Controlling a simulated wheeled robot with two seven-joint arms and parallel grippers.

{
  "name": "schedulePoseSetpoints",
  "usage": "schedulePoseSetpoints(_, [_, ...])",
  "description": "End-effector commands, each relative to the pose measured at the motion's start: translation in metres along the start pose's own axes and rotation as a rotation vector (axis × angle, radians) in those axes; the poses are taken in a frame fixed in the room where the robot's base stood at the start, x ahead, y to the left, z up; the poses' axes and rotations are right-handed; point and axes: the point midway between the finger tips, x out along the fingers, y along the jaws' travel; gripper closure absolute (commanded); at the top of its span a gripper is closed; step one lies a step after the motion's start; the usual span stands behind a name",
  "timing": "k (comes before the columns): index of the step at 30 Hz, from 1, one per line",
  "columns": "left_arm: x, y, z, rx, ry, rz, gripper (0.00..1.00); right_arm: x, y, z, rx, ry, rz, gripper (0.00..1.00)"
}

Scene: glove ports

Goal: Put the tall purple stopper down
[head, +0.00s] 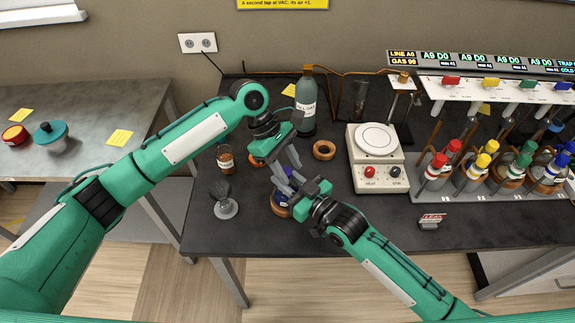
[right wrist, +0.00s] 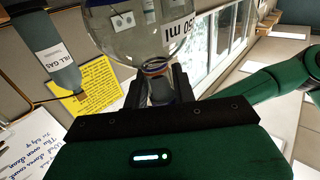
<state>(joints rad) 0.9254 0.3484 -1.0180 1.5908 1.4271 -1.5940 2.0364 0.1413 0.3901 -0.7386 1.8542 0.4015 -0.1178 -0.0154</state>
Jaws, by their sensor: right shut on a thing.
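My left gripper (head: 288,168) points down over the table, its fingers apart, close to my right gripper. My right gripper (head: 284,184) is shut on the neck of a round clear flask (right wrist: 135,28) marked 250 ml, which shows large in the right wrist view. In the head view the flask (head: 281,203) is mostly hidden behind the grippers, and blue-purple shows there low between the fingers. I cannot make out the tall purple stopper for sure; the two grippers cover that spot.
A cork ring (head: 324,150) and a hotplate (head: 377,160) are to the right, then racked flasks (head: 484,172).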

Motion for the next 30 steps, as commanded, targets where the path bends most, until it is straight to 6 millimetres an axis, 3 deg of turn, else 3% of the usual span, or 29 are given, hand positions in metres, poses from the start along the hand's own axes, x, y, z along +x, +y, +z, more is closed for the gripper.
schedulePoseSetpoints(1, [0.011,-0.006,-0.008,-0.011,0.009,-0.023,0.53,0.001,0.003,-0.005,0.0,0.013,0.004,1.0])
schedulePoseSetpoints(11, [0.006,-0.006,-0.006,-0.012,0.012,-0.025,0.53,0.001,0.006,-0.007,-0.002,0.017,0.007,1.0])
schedulePoseSetpoints(14, [-0.007,-0.005,-0.002,-0.012,0.011,-0.021,0.53,0.001,0.006,-0.007,-0.003,0.017,0.008,1.0])
schedulePoseSetpoints(24, [-0.086,-0.002,0.002,-0.006,0.006,-0.013,0.53,0.001,0.004,-0.004,-0.002,0.009,0.005,1.0])
schedulePoseSetpoints(30, [-0.116,-0.002,0.003,-0.005,0.004,-0.013,0.53,0.001,0.004,-0.003,-0.001,0.007,0.005,1.0])
